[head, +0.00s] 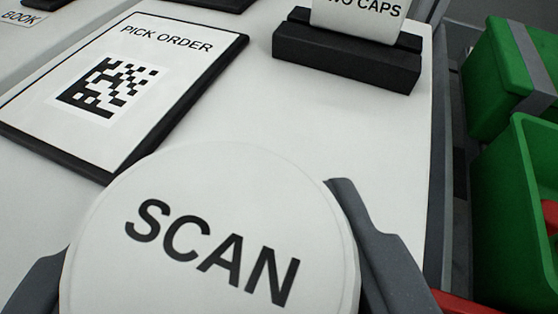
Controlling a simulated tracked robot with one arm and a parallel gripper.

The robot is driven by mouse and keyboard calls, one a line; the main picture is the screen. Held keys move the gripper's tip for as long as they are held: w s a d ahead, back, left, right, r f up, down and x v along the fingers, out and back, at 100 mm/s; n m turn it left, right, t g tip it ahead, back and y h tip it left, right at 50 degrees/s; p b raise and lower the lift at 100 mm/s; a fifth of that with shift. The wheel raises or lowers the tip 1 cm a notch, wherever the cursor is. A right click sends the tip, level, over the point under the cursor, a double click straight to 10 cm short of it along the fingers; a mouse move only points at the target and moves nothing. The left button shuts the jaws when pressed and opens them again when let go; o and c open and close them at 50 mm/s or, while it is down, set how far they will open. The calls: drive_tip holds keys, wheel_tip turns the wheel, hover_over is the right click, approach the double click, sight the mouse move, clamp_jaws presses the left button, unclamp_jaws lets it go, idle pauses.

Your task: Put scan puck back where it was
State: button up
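The scan puck (210,235) is a large white disc with the word SCAN in black, at the bottom middle of the head view. My gripper (205,260) has its two dark grey fingers on the left and right sides of the puck, and it appears shut on it. The puck covers part of the white dashboard surface (330,130) behind it. The lower edge of the puck is cut off by the frame. Its height above the surface cannot be told.
A black-edged PICK ORDER board (160,100) with a square code lies at the upper left. Green bins (510,190) are beyond the right edge. White surface between board and holder is clear.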

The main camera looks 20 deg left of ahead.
sight(248, 267)
drive_tip(key=shift+w+a+f, duration=0.1)
drive_tip(key=shift+w+f, duration=0.05)
drive_tip(key=shift+w, duration=0.4)
drive_tip(key=shift+f+b, duration=0.65)
drive_tip(key=shift+f, duration=1.1)
drive_tip(key=o, duration=1.1)
drive_tip(key=shift+c, duration=0.2)
drive_tip(key=shift+r, duration=0.1)
drive_tip(key=p+v, duration=0.1)
drive_tip(key=v, duration=1.1)
drive_tip(key=shift+p, duration=0.4)
